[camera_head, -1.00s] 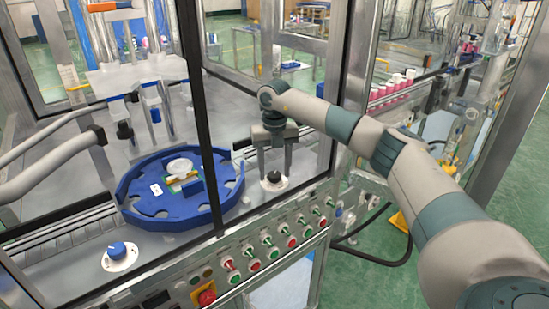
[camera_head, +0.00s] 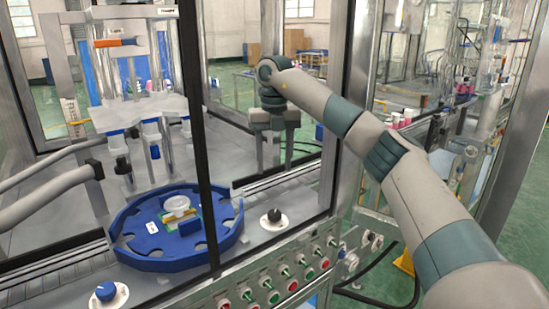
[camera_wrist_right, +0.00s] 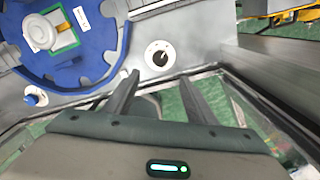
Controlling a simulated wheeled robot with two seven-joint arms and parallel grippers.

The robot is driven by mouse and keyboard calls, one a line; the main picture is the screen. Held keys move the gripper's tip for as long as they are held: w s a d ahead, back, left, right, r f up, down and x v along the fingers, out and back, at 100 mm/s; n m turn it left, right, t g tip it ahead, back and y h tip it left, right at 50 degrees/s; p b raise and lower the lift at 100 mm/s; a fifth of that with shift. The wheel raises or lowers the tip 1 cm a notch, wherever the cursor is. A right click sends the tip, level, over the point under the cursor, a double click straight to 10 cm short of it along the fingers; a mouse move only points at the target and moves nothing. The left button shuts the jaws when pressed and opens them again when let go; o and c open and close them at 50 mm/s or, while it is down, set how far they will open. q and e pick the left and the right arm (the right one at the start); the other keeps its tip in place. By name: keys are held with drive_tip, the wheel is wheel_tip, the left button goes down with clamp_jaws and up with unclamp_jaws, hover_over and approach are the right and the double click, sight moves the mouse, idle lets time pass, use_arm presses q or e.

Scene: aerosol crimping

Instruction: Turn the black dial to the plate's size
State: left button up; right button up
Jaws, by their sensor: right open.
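The black dial (camera_head: 273,214) stands on a round white scale plate (camera_head: 265,223) on the grey machine deck, right of the blue turntable. In the right wrist view the dial (camera_wrist_right: 160,58) sits just beyond the fingertips; its marks are too small to read. My right gripper (camera_head: 275,168) is open and empty, raised above the dial with its fingers pointing down and apart from it. Its fingers (camera_wrist_right: 159,78) show spread in the wrist view. A round whitish piece (camera_head: 176,205) lies on a green and yellow base on the turntable; its size cannot be read. My left gripper is out of view.
The blue turntable (camera_head: 150,264) with notched edges fills the deck's left. A blue knob (camera_head: 105,291) is at the front left. Several red and green buttons (camera_head: 274,298) line the front panel. A dark frame post (camera_head: 209,180) and a metal post (camera_head: 351,120) flank the gripper.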

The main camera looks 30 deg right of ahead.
drive_tip(key=shift+r, duration=1.1)
